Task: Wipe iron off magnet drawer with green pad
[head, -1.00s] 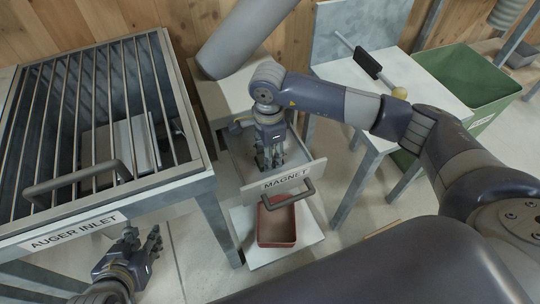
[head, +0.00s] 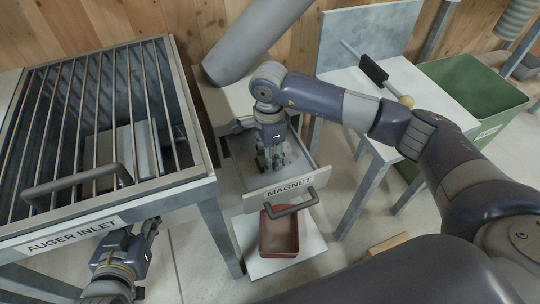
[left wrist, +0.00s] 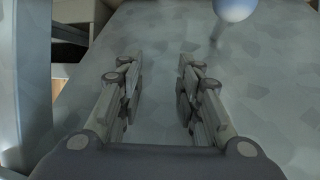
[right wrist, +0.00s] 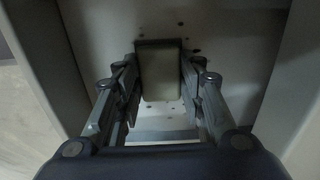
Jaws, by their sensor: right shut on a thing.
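The magnet drawer (head: 290,187) is pulled open, its labelled front and grey handle facing me. My right gripper (head: 272,160) points down inside the drawer. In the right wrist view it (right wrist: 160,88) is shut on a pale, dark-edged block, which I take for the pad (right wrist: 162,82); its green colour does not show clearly. The pad is at the drawer floor; whether it touches is hard to tell. Several dark iron specks (right wrist: 195,41) lie on the floor beyond and beside it. My left gripper (left wrist: 158,95) is open and empty, low beside the auger inlet.
A red tray (head: 279,238) stands on a white shelf below the drawer. The barred auger inlet (head: 72,236) is at left. On the right are a white table (head: 350,84) with a black-headed brush (head: 374,71) and a green bin (head: 462,80).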

